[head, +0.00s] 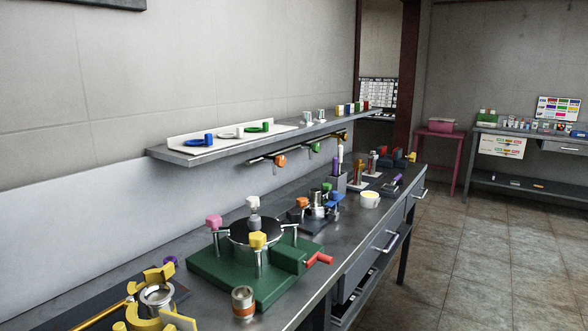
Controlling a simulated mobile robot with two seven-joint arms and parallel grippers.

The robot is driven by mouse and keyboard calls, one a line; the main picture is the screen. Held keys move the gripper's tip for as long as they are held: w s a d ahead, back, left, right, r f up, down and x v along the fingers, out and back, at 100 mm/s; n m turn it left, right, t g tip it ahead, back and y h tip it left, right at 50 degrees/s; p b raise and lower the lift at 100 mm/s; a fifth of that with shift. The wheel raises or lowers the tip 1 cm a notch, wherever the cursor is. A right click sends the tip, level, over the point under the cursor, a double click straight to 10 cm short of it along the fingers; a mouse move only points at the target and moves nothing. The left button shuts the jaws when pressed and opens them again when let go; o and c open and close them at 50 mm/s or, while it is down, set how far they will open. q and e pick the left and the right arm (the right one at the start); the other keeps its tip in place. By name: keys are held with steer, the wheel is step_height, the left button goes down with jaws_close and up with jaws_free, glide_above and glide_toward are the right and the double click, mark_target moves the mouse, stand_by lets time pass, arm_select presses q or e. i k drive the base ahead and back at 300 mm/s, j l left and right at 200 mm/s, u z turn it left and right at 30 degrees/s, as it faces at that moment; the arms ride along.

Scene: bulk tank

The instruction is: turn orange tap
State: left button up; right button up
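A tap with an orange handle (280,160) hangs on a dark pipe (298,151) under the wall shelf, near the pipe's left end. Neither of my grippers shows in the head view, and nothing visible touches the orange tap.
The wall shelf (215,155) overhangs the taps. On the grey bench below stand a green-based device (205,266) with coloured knobs, a smaller device with an orange knob (302,202), and a white bowl (370,200). Open floor (480,255) lies to the right.

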mark_target(281, 160)
steer(key=k+j+u, duration=0.1)
steer(key=k+u, duration=0.3)
steer(key=l+u, duration=0.15)
steer(key=u, duration=0.25)
steer(key=l+u, duration=0.15)
steer(key=u, duration=0.2)
steer(key=i+l+u, duration=0.1)
steer(key=u, duration=0.3)
steer(key=l+u, duration=0.25)
steer(key=l, duration=0.2)
steer(key=l+u, duration=0.25)
steer(key=l, duration=0.25)
steer(key=l+u, duration=0.1)
steer(key=l, duration=0.35)
steer(key=k+l, duration=0.15)
steer(key=l, duration=0.3)
steer(key=i+u, duration=0.05)
